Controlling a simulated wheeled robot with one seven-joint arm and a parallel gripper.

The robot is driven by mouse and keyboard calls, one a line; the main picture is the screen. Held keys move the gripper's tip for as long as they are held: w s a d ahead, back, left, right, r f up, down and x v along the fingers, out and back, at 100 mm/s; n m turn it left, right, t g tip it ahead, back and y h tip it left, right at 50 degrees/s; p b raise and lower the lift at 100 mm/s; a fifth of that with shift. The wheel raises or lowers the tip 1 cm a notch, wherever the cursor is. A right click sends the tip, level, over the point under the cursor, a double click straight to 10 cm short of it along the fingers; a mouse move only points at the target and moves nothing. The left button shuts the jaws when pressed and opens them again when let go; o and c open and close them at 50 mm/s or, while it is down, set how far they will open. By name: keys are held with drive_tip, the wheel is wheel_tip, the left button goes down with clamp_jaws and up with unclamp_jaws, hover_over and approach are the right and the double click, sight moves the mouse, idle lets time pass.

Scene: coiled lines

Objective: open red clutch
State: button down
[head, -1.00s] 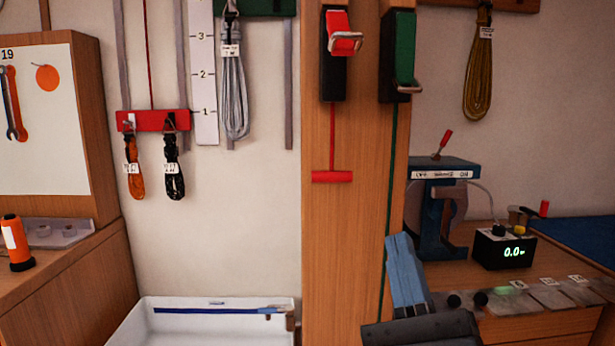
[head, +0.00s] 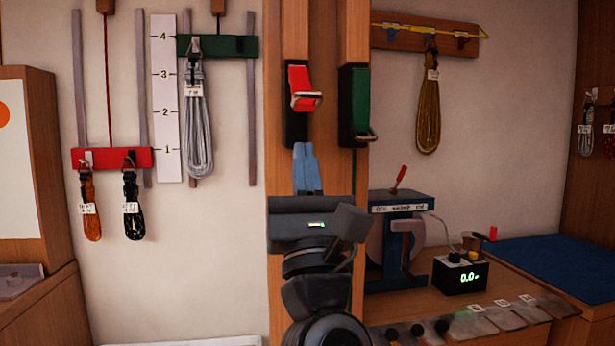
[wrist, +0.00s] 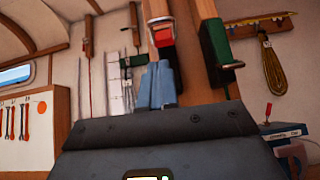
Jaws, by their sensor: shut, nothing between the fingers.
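The red clutch (head: 299,82) is a red lever in a black housing, high on the wooden post, with a metal loop at its lower end. It also shows in the wrist view (wrist: 163,32), just above my fingertips. My gripper (head: 307,150) is shut and empty, its blue fingers pointing up just below the red clutch. In the wrist view my gripper (wrist: 157,66) reaches toward the clutch; I cannot tell whether it touches. The red cord and handle below the clutch are hidden behind my arm.
The green clutch (head: 361,102) is close on the right of the post. A red bar (head: 112,158) with two coiled lines and a green bar (head: 240,46) with a grey coil hang left. A bench with a blue machine (head: 397,230) and a display box (head: 459,276) stands right.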

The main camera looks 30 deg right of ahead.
drive_tip(key=shift+w+d+r+p, duration=0.15)
drive_tip(key=shift+r+p, duration=0.7)
drive_tip(key=shift+r, duration=0.45)
drive_tip(key=shift+w+d+r+p, duration=0.15)
drive_tip(key=shift+r+p, duration=0.65)
drive_tip(key=shift+r, duration=0.5)
drive_tip(key=shift+a, duration=0.1)
